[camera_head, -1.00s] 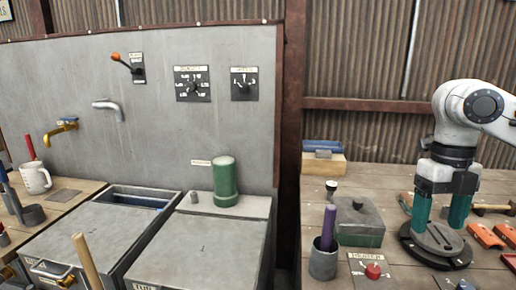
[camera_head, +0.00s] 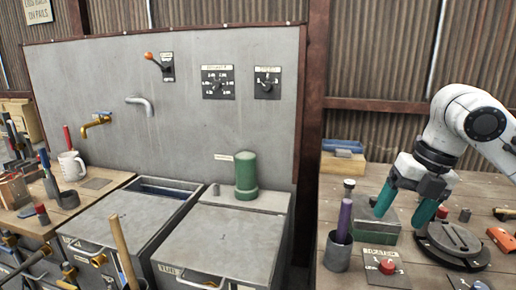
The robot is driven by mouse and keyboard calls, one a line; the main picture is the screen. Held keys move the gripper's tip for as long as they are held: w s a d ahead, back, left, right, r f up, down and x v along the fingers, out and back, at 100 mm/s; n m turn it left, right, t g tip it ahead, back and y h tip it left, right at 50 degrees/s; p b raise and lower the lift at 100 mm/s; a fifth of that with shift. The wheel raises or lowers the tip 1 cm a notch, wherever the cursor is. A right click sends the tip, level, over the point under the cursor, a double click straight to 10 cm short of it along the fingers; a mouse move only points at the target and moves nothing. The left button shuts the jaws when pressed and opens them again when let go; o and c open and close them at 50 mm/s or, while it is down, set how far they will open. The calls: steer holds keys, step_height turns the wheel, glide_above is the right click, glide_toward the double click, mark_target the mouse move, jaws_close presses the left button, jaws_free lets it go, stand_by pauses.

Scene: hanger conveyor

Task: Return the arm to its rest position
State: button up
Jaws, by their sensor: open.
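My arm (camera_head: 476,120) reaches in from the right edge of the head view, white with a dark joint disc. My gripper (camera_head: 404,203) hangs above the right-hand bench, tilted, with its two teal fingers apart and nothing between them. The left finger is in front of the grey-green box (camera_head: 376,222), and the right finger is by the round dark base (camera_head: 453,246). I cannot tell whether either finger touches these.
A dark cup with a purple-handled tool (camera_head: 336,252) and a red button (camera_head: 387,267) are near the gripper. Orange blocks (camera_head: 501,240) lie at right. A green cylinder (camera_head: 246,176) stands on the grey cabinets at left. Free air lies above the bench.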

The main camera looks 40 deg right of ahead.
steer(key=w+a+f+m+t+y, duration=0.35)
steer(key=w+a+m, duration=0.25)
steer(key=w+a, duration=0.5)
steer(key=w+a+f+m+t, duration=0.2)
steer(key=w+a+f+m, duration=0.1)
steer(key=a+f+m, duration=0.8)
steer(key=s+a+f+m+g+h, duration=0.1)
steer(key=s+a+f+m+g, duration=0.15)
steer(key=s+f, duration=0.4)
steer(key=s+a+f+m+g+h, duration=0.1)
steer(key=s+f+m, duration=0.25)
steer(key=f, duration=0.55)
steer(key=s+d+f+m+g+h, duration=0.1)
steer(key=s+f, duration=0.3)
steer(key=s, duration=0.4)
steer(key=s+d+f+m+g+h, duration=0.2)
steer(key=s+f+m, duration=0.1)
steer(key=s, duration=0.5)
steer(key=shift+d+f+p, duration=0.25)
steer(key=shift+f+p, duration=0.15)
